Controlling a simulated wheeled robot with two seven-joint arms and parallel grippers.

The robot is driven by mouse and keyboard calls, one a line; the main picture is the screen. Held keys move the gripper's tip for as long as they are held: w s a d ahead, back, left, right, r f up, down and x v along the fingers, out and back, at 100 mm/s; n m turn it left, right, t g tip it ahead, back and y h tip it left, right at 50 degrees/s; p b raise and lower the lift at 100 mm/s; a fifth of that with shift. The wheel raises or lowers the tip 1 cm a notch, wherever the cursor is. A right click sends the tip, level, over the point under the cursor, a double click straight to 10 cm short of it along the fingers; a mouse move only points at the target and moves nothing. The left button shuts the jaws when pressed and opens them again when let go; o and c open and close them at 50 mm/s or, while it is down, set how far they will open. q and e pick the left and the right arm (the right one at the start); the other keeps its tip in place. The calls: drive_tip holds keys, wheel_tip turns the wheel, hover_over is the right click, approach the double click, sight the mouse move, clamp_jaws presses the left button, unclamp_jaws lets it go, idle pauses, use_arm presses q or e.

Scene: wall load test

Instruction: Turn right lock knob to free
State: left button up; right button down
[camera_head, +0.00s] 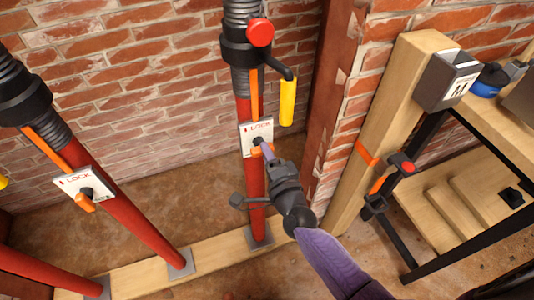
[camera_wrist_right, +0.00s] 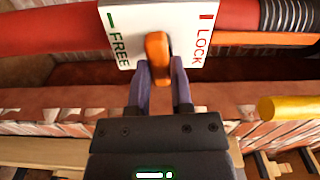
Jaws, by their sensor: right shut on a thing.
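The right lock plate (camera_head: 256,134) is a white plate marked LOCK on the right red prop (camera_head: 252,190). In the right wrist view the plate (camera_wrist_right: 120,18) shows a green FREE mark at left and a red LOCK mark at right. The orange lock knob (camera_wrist_right: 157,45) stands between the two marks, its long side upright in that picture. My right gripper (camera_wrist_right: 160,72) is shut on the knob, one finger on each side. In the head view my right gripper (camera_head: 264,148) reaches the plate from below right and hides most of the knob. My left gripper is not in view.
A left red prop (camera_head: 125,215) carries another LOCK plate (camera_head: 78,180) with an orange knob (camera_head: 85,203). A yellow handle (camera_head: 287,102) hangs just above my right gripper. A wooden post (camera_head: 385,130) and a bench (camera_head: 480,190) stand at right. A brick wall is behind.

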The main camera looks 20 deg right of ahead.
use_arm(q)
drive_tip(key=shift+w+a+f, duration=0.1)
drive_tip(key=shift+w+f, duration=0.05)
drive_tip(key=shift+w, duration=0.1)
use_arm(e)
drive_tip(key=shift+m, duration=0.6)
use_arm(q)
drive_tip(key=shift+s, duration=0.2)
use_arm(e)
drive_tip(key=c, duration=0.5)
unclamp_jaws()
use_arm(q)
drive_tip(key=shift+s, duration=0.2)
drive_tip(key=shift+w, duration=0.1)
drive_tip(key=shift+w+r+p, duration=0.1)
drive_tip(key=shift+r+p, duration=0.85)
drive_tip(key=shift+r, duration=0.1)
use_arm(e)
drive_tip(key=shift+s+d, duration=0.2)
drive_tip(key=shift+s, duration=4.8)
